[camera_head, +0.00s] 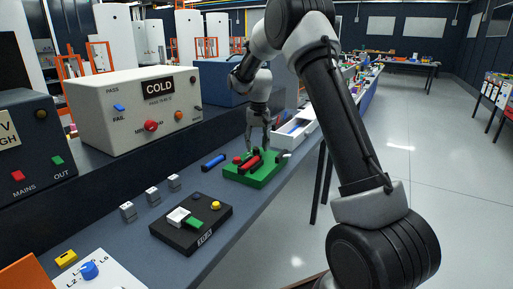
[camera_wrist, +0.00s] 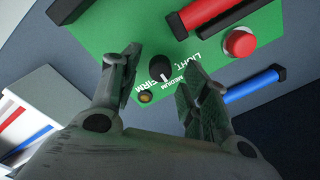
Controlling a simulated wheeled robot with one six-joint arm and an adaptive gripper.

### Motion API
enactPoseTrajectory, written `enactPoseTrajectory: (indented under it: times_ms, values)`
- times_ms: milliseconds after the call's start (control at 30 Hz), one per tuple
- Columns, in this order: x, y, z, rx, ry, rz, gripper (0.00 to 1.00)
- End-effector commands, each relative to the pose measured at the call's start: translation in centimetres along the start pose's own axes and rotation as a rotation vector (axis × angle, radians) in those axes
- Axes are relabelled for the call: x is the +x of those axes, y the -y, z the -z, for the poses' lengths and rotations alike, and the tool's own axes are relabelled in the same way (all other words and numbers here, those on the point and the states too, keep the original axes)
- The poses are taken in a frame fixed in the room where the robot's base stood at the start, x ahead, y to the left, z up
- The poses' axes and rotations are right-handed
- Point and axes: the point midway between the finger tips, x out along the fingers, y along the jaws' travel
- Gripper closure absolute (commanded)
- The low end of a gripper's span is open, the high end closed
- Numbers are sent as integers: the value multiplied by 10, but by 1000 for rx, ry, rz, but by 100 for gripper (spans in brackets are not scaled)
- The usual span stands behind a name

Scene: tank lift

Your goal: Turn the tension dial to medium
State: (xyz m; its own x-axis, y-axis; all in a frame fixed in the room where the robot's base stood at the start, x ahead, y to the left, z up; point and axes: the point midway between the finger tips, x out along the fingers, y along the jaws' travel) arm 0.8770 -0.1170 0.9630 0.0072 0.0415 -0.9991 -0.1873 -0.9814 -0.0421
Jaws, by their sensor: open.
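The tension dial (camera_wrist: 160,67) is a small black knob on a green board (camera_wrist: 118,15), with the words LIGHT, MEDIUM and FIRM around it. A pale mark shows on its lower edge, but I cannot tell for sure which word it points to. My gripper (camera_wrist: 161,70) is open, with one finger on each side of the dial in the wrist view, apparently not touching it. In the head view my gripper (camera_head: 258,149) hangs over the green board (camera_head: 267,178), and the dial is not clear there.
The board also carries a red button (camera_wrist: 239,42) and a red and black bar (camera_wrist: 205,12). A blue cylinder (camera_wrist: 253,84) lies beside the board. A white open drawer or tray (camera_wrist: 25,105) stands close on the other side. A black switch box (camera_head: 190,240) sits nearer on the bench.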

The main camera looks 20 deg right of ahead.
Motion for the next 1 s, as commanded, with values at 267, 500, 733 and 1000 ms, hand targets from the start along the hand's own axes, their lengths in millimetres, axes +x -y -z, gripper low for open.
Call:
enactPoseTrajectory:
  times_ms: [267, 500, 733, 1000]
  values:
    - [-62, 0, 1, 0, -5, 1, 54]
    - [-99, 0, 1, 0, -3, 0, 54]
    - [-106, 0, 0, 0, -2, 0, 54]
    - [-106, 0, 0, 0, -2, 0, 54]
